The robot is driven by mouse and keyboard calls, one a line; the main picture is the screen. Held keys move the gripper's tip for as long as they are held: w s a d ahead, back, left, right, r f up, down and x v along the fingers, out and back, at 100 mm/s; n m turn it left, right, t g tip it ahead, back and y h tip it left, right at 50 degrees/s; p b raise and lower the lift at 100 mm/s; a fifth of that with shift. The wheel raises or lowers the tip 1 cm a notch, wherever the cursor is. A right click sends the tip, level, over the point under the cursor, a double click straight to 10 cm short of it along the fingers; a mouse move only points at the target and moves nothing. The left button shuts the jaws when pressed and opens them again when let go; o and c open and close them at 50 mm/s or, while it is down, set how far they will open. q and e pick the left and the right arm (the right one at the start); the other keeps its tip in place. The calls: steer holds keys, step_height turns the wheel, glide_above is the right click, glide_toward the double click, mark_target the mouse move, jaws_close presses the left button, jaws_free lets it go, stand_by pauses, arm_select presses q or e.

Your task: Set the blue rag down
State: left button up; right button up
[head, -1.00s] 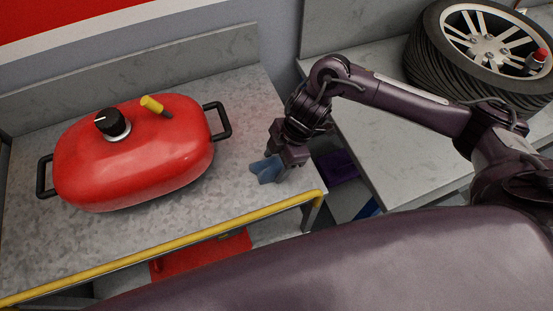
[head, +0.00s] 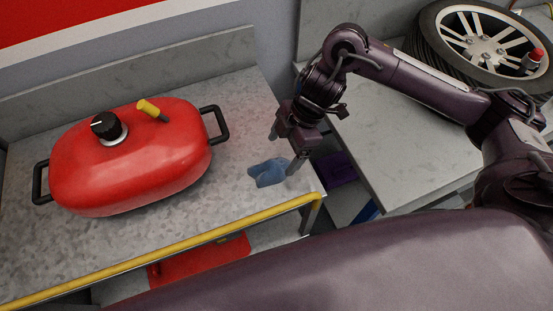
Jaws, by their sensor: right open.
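The blue rag (head: 267,173) lies crumpled on the grey speckled bench top (head: 225,205), near its right end and behind the yellow rail. My right gripper (head: 282,153) is open above and just right of the rag, its two fingers apart. One finger is close to the rag's right edge; I cannot tell whether it touches. My left gripper is not in view.
A red lidded pan (head: 135,160) with black handles stands left of the rag. A yellow rail (head: 160,250) edges the bench front. A gap separates the bench from a second grey counter (head: 400,150) holding a wheel (head: 485,45).

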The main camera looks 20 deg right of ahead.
steer(key=v, duration=0.5)
steer(key=shift+d+r+p, duration=0.1)
steer(key=shift+r+p, duration=0.2)
steer(key=shift+p, duration=0.1)
steer(key=shift+s+f, duration=0.1)
